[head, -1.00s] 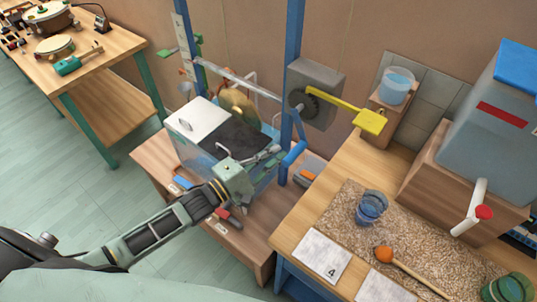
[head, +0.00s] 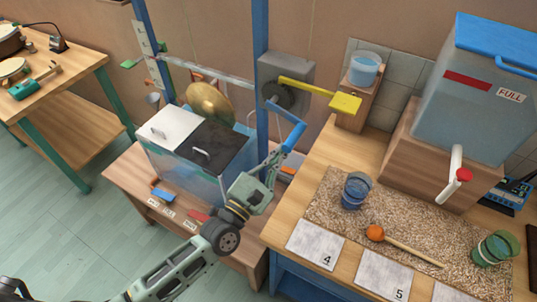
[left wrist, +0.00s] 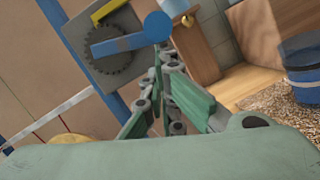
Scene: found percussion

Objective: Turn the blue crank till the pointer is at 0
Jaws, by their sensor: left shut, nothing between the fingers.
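The blue crank (head: 293,137) sits on a grey gearbox (head: 296,72) on the blue post; its arm slopes down to the right. My left gripper (head: 277,160) is shut and empty, its tips just below the crank's handle. In the left wrist view the crank (left wrist: 128,43) shows beyond the shut fingers (left wrist: 164,66), its round end close to the tips; I cannot tell whether they touch. A brass gong (head: 210,101) hangs behind the lidded tank (head: 222,147). A scale strip (head: 143,40) stands on the left post; its figures and pointer are unreadable. My right gripper is out of view.
A yellow lever (head: 318,93) juts right from the gearbox above the crank. Open floor lies at the left.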

